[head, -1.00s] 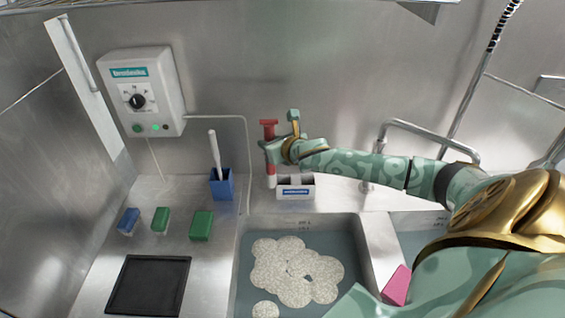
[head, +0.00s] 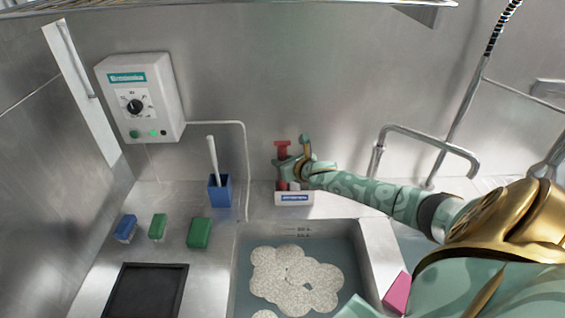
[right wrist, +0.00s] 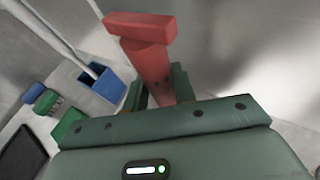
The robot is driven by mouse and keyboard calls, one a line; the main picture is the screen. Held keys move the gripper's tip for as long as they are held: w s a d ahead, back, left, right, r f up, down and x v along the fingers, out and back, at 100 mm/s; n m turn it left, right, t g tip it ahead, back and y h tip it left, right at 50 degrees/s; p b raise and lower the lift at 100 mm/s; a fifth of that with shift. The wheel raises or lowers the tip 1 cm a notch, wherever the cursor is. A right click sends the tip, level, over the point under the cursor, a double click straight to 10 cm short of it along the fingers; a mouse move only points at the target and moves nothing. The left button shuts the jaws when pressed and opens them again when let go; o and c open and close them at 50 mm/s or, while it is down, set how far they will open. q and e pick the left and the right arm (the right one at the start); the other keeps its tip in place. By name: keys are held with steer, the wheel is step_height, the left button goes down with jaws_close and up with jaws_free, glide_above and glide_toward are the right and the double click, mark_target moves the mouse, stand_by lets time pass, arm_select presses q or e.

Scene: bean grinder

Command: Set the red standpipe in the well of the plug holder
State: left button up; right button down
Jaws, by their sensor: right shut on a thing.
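The red standpipe (head: 282,150) is upright with its T-shaped top up, at the back edge of the sink. My right gripper (head: 284,171) is shut on it, and the right wrist view shows the pipe (right wrist: 148,62) between the fingers. The plug holder (head: 294,199), a white box with a blue label, stands on the ledge directly below. The pipe's lower end meets the left part of the holder. Whether it is inside the well or just behind the front wall cannot be told. My left gripper is not in view.
The sink basin (head: 352,236) holds water and foam in front of the holder. A blue cup (head: 220,192) with a white-handled brush stands left of it. Green sponges (head: 199,233), a blue brush (head: 125,228) and a black tray (head: 146,290) lie further left. A faucet (head: 430,137) is right.

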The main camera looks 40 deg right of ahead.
steer(key=shift+f, duration=0.1)
steer(key=c, duration=1.1)
jaws_free()
steer(key=shift+c, duration=0.2)
steer(key=p+v, duration=0.2)
steer(key=v, duration=1)
